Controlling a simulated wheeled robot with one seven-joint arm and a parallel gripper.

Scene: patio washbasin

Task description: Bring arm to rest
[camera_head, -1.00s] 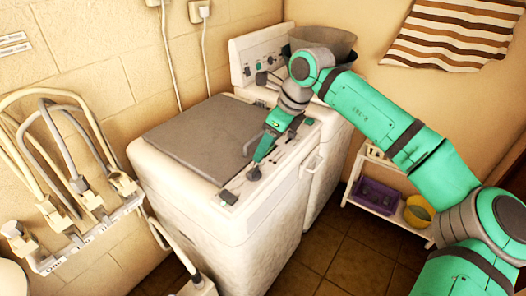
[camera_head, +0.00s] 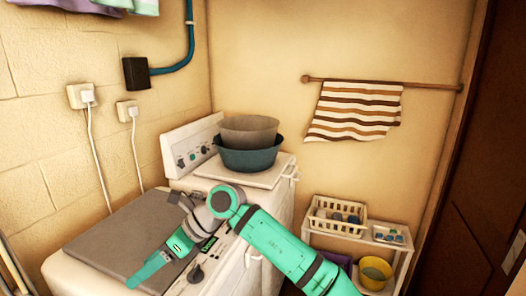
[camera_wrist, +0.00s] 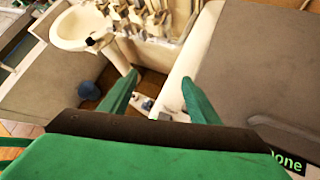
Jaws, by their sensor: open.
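My arm reaches in from the bottom of the head view, bent at a grey elbow-like joint above the front washing machine (camera_head: 75,268). My gripper (camera_head: 140,276) points down and left over that machine's grey lid (camera_head: 125,235). In the wrist view my gripper (camera_wrist: 158,80) has its two green fingers spread apart, with nothing between them. Whether the fingers touch the machine cannot be told from the head view.
A second machine (camera_head: 285,165) behind holds a teal basin (camera_head: 248,158) and a grey bowl (camera_head: 249,130). A white shelf (camera_head: 402,262) with a cream basket (camera_head: 338,226) stands right. The wrist view shows a white washbasin (camera_wrist: 72,30) and hoses.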

